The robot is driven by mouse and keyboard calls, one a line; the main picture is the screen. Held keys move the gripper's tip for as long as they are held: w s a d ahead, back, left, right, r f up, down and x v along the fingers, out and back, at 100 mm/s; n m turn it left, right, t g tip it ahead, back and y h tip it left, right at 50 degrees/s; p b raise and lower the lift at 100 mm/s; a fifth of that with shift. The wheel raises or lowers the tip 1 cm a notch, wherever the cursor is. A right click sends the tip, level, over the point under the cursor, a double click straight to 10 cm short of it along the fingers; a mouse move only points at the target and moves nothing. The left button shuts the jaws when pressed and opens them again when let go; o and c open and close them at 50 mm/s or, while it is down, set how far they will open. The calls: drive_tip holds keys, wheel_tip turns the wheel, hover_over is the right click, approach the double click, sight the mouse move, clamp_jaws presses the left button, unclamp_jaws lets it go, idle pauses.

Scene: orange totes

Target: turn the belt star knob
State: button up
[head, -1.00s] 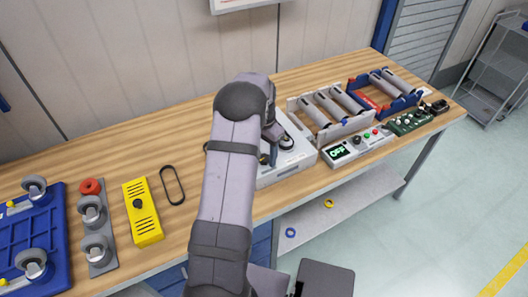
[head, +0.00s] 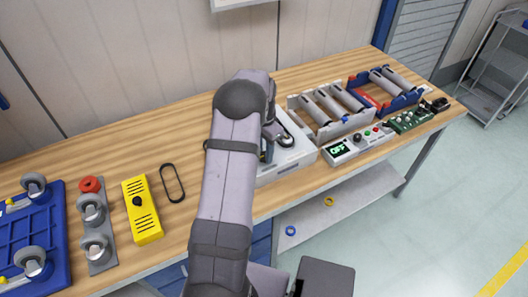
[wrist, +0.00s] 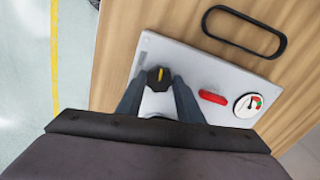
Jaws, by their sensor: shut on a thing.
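The star knob (wrist: 158,78) is dark with a yellow mark. It stands on a pale grey panel (wrist: 205,72) in the wrist view. My gripper (wrist: 157,92) has its two blue-grey fingers on either side of the knob, shut on it. In the head view the pale unit (head: 292,160) stands on the bench, partly hidden behind my arm. The knob and fingertips cannot be made out clearly there.
A black belt loop (wrist: 243,31) lies on the wood beside the panel. A control box (head: 340,151) reading OFF and roller trays (head: 325,128) stand to the right.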

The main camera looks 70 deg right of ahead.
sight(264, 155)
drive_tip(key=m+b, duration=0.1)
drive_tip(key=m, duration=0.5)
drive_tip(key=shift+d, duration=0.1)
drive_tip(key=m+b, duration=0.1)
drive_tip(key=m, duration=0.4)
drive_tip(key=shift+r+m, duration=0.1)
drive_tip(key=shift+m, duration=0.3)
drive_tip(key=o, duration=1.1)
drive_tip(key=shift+c, duration=0.2)
drive_tip(key=shift+r+b, duration=1.3)
drive_tip(key=shift+r, duration=2.35)
